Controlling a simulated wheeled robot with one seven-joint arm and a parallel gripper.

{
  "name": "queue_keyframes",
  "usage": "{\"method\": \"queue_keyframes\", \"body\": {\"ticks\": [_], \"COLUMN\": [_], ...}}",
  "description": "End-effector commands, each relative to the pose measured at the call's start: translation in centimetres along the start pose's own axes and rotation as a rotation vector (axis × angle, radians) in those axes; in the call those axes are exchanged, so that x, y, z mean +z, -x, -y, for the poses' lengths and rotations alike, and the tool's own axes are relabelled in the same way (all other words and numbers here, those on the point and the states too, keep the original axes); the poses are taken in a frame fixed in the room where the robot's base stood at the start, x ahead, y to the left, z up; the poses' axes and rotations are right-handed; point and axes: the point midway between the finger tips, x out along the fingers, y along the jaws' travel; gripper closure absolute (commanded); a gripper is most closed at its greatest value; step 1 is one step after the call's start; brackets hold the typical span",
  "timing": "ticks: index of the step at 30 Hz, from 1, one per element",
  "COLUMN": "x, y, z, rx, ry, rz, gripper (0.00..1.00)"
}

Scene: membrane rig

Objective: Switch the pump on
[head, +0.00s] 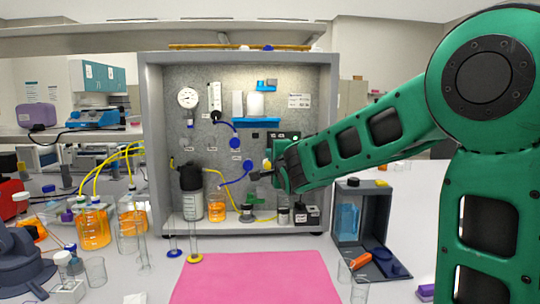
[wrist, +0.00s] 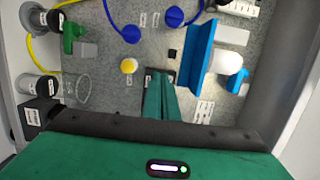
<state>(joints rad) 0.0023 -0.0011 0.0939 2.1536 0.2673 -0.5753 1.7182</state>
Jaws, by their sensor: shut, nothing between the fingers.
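My gripper (wrist: 160,86) is shut and empty, with its green fingers together and pointing at the grey panel. In the wrist view, a small dark labelled plate (wrist: 163,74) is right at the fingertips and partly hidden by them; I cannot tell whether they touch it. In the head view, a dark control plate (head: 284,136) shows just above my gripper's hand. No switch marking is readable. A black box with a white label (head: 307,214) stands on the rig floor at right; it may be the pump. It also shows in the wrist view (wrist: 38,114).
A yellow knob (wrist: 128,66) and blue knobs (wrist: 131,34) are close to the fingers. A blue shelf (head: 257,123) holds a white bottle (head: 256,104) above. The rig's side wall (head: 328,150) stands at right. A pink mat (head: 255,280) lies clear in front.

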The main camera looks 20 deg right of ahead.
Motion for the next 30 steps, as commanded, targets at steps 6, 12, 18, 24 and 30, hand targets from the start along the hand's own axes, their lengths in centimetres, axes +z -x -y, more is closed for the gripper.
{"method": "queue_keyframes", "body": {"ticks": [6, 12, 18, 24, 30], "x": [0.8, 0.9, 0.9, 0.3, -5.7], "y": [1.8, 2.0, 2.0, 2.2, 5.5], "z": [0.0, 0.0, 0.0, -0.4, -5.1], "rx": [0.001, 0.0, 0.0, 0.021, 0.245], "ry": [0.0, 0.0, -0.001, 0.02, 0.241], "rz": [0.002, 0.002, 0.002, -0.009, -0.082], "gripper": [1.0, 1.0, 1.0, 1.0, 1.0]}}
